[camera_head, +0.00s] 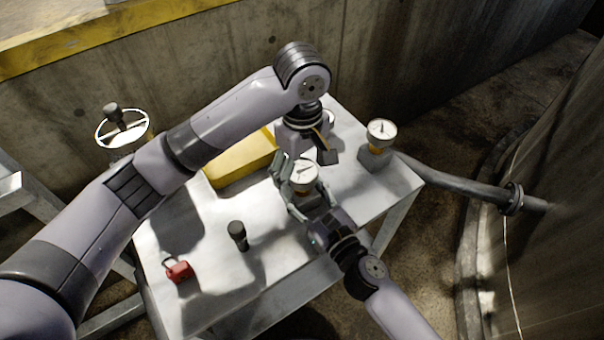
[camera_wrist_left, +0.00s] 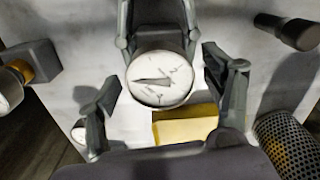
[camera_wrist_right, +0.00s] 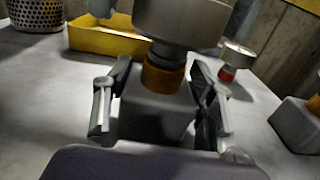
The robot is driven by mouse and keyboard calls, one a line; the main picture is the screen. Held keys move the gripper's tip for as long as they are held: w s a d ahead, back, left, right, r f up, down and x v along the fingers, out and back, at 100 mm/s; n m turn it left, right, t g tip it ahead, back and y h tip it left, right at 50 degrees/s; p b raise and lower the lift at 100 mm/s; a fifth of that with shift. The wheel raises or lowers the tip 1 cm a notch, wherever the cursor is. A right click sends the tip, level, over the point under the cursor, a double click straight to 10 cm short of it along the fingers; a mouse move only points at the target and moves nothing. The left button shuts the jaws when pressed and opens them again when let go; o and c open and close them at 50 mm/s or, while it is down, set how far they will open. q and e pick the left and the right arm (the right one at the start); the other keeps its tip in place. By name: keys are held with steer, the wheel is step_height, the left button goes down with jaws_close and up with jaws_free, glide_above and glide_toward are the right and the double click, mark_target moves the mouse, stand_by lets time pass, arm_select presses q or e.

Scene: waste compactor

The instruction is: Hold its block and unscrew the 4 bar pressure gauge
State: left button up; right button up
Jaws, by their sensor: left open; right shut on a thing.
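A round white-faced pressure gauge (camera_head: 304,171) with a brass collar (camera_wrist_right: 162,75) sits upright on a grey block (camera_wrist_right: 156,112). My right gripper (camera_wrist_right: 160,92) is shut on this block, one finger on each side. My left gripper (camera_head: 307,153) is open just above the gauge. In the left wrist view the dial (camera_wrist_left: 160,78) lies between the open left fingers (camera_wrist_left: 165,95), with a gap on both sides. The dial's numbers are too small to read.
Another gauge on a block (camera_head: 380,132) stands at the table's right. A gauge with a red collar (camera_wrist_right: 236,57) stands behind. A yellow tray (camera_head: 228,171), a dark knobbed piece (camera_head: 238,234) and a red padlock (camera_head: 179,271) lie on the table. A perforated cup (camera_wrist_left: 288,140) stands nearby.

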arm_select(q)
steer(key=m, duration=0.4)
steer(key=shift+m, duration=0.4)
steer(key=m, duration=0.4)
steer(key=shift+m, duration=0.4)
steer(key=m, duration=1)
steer(key=shift+c, duration=0.5)
steer(key=c, duration=1.2)
steer(key=n, duration=0.4)
steer(key=shift+n, duration=0.7)
